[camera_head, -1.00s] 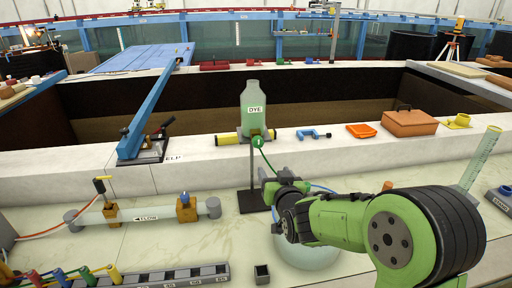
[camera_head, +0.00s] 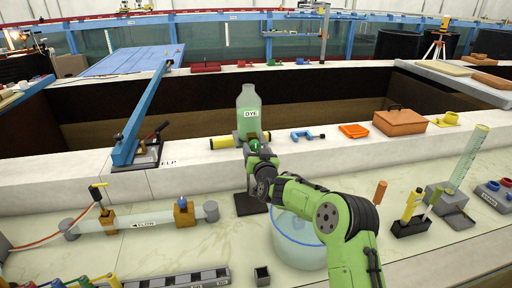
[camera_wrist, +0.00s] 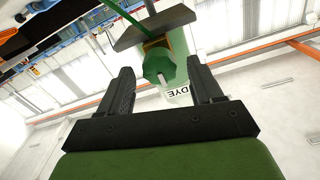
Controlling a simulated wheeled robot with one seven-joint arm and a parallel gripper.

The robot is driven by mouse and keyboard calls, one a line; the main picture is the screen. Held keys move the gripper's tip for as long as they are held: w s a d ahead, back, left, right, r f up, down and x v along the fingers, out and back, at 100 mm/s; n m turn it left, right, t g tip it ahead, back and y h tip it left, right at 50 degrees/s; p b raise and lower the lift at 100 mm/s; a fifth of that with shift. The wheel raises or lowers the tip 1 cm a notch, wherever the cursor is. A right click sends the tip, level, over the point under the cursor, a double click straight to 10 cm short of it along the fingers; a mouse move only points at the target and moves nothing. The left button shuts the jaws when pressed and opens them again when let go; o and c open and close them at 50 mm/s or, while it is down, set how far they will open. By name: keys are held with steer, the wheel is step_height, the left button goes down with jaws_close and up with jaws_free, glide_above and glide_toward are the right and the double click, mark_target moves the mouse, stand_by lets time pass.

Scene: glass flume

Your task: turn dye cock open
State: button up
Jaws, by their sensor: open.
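The dye bottle (camera_head: 248,101), pale green with a DYE label, stands on a dark stand with a black base (camera_head: 249,203). The green dye cock (camera_head: 254,147) is at the bottle's lower end. In the wrist view the cock (camera_wrist: 159,66) is a faceted green knob with a light stub, set between and slightly beyond my fingertips. My gripper (camera_wrist: 160,80) is open, one dark finger on each side of the knob, with gaps showing. In the head view my gripper (camera_head: 254,155) is right at the cock and partly hides it and the stand.
A yellow cylinder (camera_head: 222,142) lies beside the bottle's foot. A blue clamp (camera_head: 308,135), an orange tray (camera_head: 354,131) and a brown box (camera_head: 400,121) lie to the right on the ledge. A glass flow tube (camera_head: 140,218) is at front left.

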steer(key=shift+w, duration=0.55)
steer(key=c, duration=1)
steer(key=shift+c, duration=0.2)
